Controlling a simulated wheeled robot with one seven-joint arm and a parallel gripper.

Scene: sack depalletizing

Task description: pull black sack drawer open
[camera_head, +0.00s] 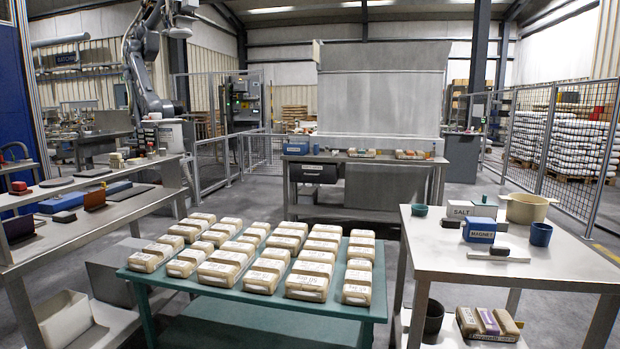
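A black drawer (313,173) with a pale handle or label on its front hangs under the left end of the grey workbench (365,159) at the back middle. It looks shut, though a small gap would be hard to see from here. My gripper is not in view. Many tan sacks (308,279) with white labels lie in rows on the green table (150,279) in the foreground, between the camera and the workbench.
A white table (535,262) at right holds a blue magnet box (479,230), a salt box (471,209) and a beige pot (527,208). Shelves (90,220) stand at left. Grey floor is open before the workbench. A mesh fence (560,145) runs at right.

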